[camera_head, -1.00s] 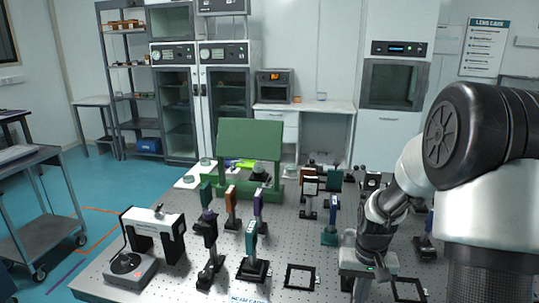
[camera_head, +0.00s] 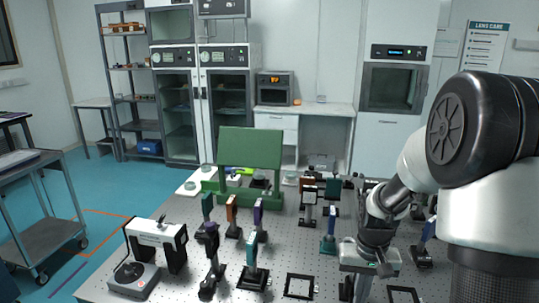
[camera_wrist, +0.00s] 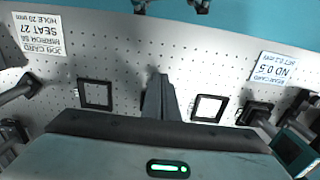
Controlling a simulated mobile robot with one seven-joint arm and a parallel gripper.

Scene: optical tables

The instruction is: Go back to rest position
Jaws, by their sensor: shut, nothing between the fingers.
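My gripper (camera_head: 352,292) hangs over the perforated optical table (camera_head: 215,291) at the front right in the head view. Its lower end is cut by the frame edge. In the wrist view my gripper (camera_wrist: 160,82) shows two fingers closed together with nothing between them. It sits over bare table between two black square frames, a left one (camera_wrist: 80,95) and a right one (camera_wrist: 194,108). It seems apart from both.
Mounted optics, including a teal plate (camera_head: 328,244), stand close left of my arm. A green board (camera_head: 250,147) stands at the back. A white-and-black instrument (camera_head: 157,230) stands at left. Cards (camera_wrist: 38,33) lie on the table. A grey cart (camera_head: 45,235) is left of it.

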